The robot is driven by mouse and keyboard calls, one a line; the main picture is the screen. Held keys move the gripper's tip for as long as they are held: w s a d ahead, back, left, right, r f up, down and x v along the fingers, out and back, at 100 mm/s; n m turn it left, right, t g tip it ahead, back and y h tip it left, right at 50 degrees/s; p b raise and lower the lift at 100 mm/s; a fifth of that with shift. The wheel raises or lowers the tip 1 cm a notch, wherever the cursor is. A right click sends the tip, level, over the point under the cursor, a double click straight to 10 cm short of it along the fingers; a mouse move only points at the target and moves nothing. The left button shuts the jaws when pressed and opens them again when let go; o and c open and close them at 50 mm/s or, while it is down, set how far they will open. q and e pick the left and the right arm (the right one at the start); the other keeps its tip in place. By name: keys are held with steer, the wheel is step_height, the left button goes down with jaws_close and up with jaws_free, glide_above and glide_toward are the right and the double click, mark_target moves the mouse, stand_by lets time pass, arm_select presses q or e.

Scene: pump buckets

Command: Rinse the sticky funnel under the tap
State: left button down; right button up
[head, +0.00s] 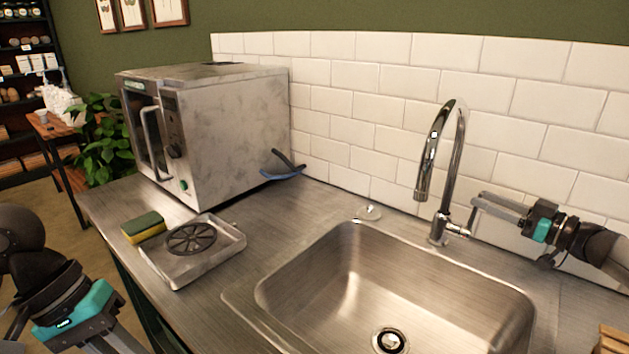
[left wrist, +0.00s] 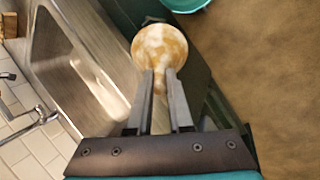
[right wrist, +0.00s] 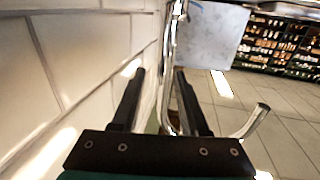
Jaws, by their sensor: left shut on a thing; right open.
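The funnel (left wrist: 160,46) shows in the left wrist view as a round, pale mouth with tan, sticky-looking stains. My left gripper (left wrist: 161,78) is shut on it, beside the counter's front edge. In the head view only part of my left arm shows at lower left, and the funnel is out of frame. The chrome tap (head: 452,150) arches over the sink (head: 300,270), and no water stream shows at its spout. My right gripper (head: 478,206) is open beside the tap's lever (head: 459,230), near the tiled wall. In the right wrist view the chrome pipe (right wrist: 170,60) appears between the fingers.
A tray (head: 215,262) with a dark round grate and a sponge (head: 143,227) lie left of the sink. A metal oven-like machine (head: 220,120) stands behind them. The sink basin is empty around its drain (head: 389,341). A teal container (left wrist: 185,3) is below the counter.

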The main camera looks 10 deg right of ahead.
steer(key=shift+x, duration=1.1)
jaws_close()
stand_by(0.8)
